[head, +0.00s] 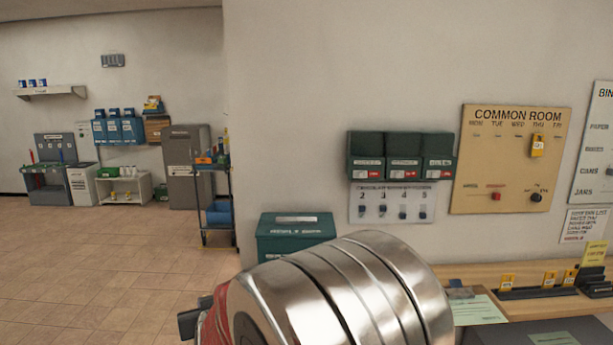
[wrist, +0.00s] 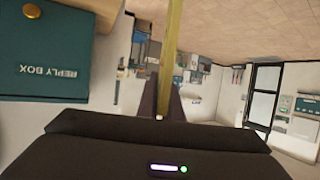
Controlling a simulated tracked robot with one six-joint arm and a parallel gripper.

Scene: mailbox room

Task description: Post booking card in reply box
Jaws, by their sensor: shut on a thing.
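The reply box (head: 295,238) is a dark green-teal box with a pale slot on its lid, standing against the wall left of the noticeboard in the head view. Its labelled front also fills the upper left of the wrist view (wrist: 50,90), with a round brass knob on it. My gripper (wrist: 163,108) is shut on the booking card (wrist: 174,40), a thin yellow strip seen nearly edge-on. The card is to the right of the box and apart from it in the wrist picture. My metallic arm hides the gripper and card in the head view.
A wooden counter (head: 490,275) with yellow cards in holders and papers runs along the lower right. The Common Room board (head: 512,155) and green wall trays (head: 400,155) hang above. A blue shelf trolley (head: 211,205) stands left of the box. Tiled floor (head: 100,265) at left is clear.

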